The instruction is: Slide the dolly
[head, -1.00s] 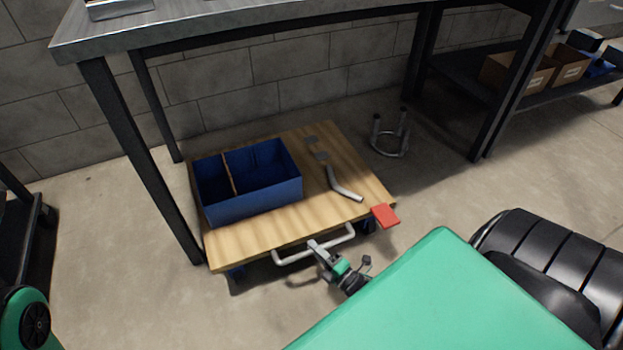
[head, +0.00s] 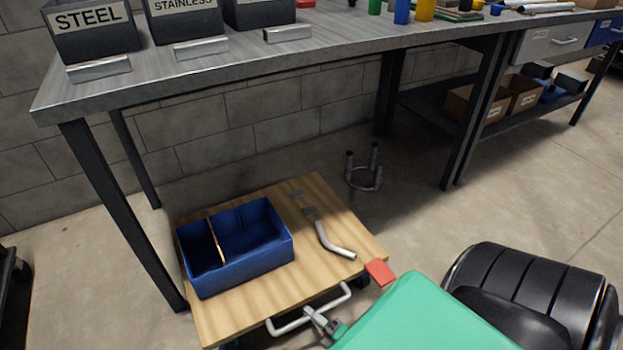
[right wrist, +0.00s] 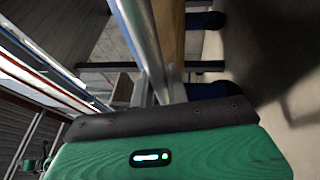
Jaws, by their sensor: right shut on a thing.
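The dolly (head: 228,322) is a wooden platform on casters, partly under the workbench. A light metal handle (head: 287,327) sticks out from its front edge. My right gripper (head: 312,313) is shut on this handle; its wrist is partly hidden by my green arm. In the right wrist view the handle bar (right wrist: 140,40) runs down to the fingers, with the wooden edge (right wrist: 172,30) beside it. A blue divided bin (head: 245,272) and a bent metal tube (head: 333,243) lie on the platform. A red tab (head: 380,272) is at its right front corner. My left gripper is not in view.
The workbench (head: 200,62) stands over the back of the dolly, with a leg (head: 120,215) close at its left. A metal ring stand (head: 364,172) is on the floor behind. Cardboard boxes (head: 480,102) sit on a lower shelf at right. Bare floor (head: 425,225) lies right of the dolly.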

